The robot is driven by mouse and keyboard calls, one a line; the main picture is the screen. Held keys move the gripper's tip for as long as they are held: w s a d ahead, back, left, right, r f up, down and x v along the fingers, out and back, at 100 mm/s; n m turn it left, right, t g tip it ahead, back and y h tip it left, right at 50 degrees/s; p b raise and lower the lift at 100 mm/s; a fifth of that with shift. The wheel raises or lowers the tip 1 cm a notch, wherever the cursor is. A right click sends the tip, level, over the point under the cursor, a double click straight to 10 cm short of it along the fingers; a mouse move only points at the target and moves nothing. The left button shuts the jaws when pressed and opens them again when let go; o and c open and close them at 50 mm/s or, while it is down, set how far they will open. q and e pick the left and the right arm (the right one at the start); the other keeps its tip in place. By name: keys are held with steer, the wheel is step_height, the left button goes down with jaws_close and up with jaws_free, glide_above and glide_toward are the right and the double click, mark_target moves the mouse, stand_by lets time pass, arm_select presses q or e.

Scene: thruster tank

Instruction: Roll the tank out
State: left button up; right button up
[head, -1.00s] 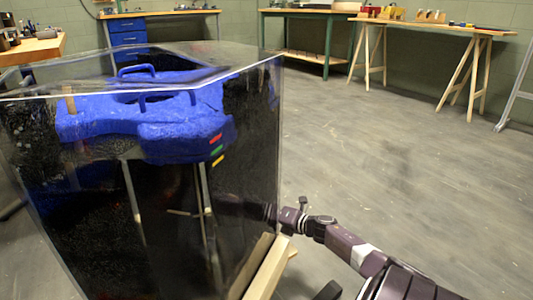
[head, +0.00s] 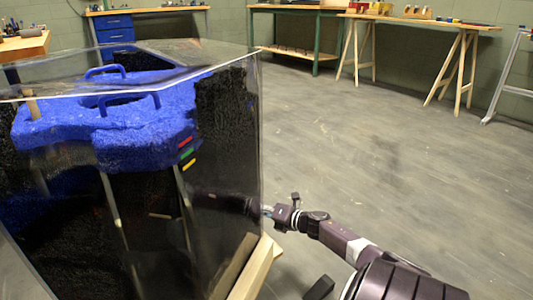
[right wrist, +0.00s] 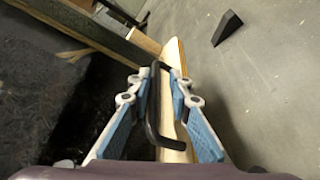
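The tank (head: 228,150) is a large clear-walled box filling the left of the head view, with dark contents and a blue block with handles (head: 110,125) in its upper part. A pale wooden beam (head: 258,268) runs along its lower right side. My right gripper (head: 270,212) is beside the tank's right wall. In the right wrist view, its blue-padded fingers (right wrist: 157,88) are apart, on either side of a black bar handle (right wrist: 152,125) by the pale wood. I see gaps between the pads and handle. My left gripper is not in view.
A black wedge (head: 319,289) lies on the floor near the tank's right side; it also shows in the right wrist view (right wrist: 228,27). Workbenches (head: 295,8) and a trestle table (head: 420,22) line the back wall.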

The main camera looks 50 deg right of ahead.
steer(key=v, duration=1)
steer(key=shift+s, duration=0.3)
steer(key=shift+a, duration=0.1)
